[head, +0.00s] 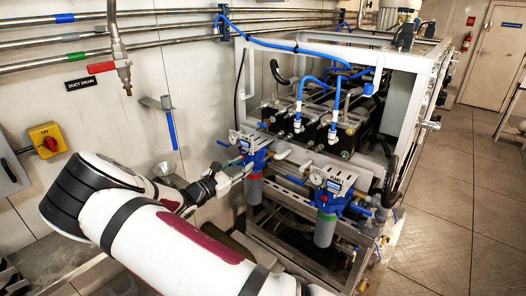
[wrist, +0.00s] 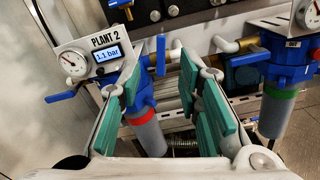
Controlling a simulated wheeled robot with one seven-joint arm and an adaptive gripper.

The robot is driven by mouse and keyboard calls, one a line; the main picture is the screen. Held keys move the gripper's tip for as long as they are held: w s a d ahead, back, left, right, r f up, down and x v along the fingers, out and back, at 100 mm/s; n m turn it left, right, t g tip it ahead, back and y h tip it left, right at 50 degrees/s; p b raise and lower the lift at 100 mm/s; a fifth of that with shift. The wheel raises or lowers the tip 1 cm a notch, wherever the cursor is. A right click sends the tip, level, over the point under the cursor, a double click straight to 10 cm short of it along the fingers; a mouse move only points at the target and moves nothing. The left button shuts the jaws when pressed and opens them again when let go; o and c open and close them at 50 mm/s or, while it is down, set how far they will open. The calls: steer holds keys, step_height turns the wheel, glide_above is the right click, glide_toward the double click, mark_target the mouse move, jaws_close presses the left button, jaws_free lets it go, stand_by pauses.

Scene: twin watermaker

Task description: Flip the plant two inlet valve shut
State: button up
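The plant two unit shows in the wrist view by its PLANT 2 panel (wrist: 92,50), reading 1.1 bar, with a round gauge beside it. Below is its blue filter head with a grey bowl and red ring (wrist: 141,113). A blue valve handle (wrist: 161,55) stands upright at a brass fitting right of the head. Another blue handle (wrist: 60,96) lies near level at the left. I cannot tell which is the inlet's. My gripper (wrist: 162,68) is open, teal pads apart, with the upright handle seen between its fingertips; contact is unclear. In the head view my gripper (head: 232,174) is at the left filter unit (head: 254,160).
The white machine frame (head: 350,60) and hoses lie behind. A wall with pipes is left; open floor (head: 455,190) is right.

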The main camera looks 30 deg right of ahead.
mark_target(263, 152)
steer(key=p+x, duration=0.1)
steer(key=x, duration=1.1)
steer(key=shift+c, duration=0.3)
jaws_close()
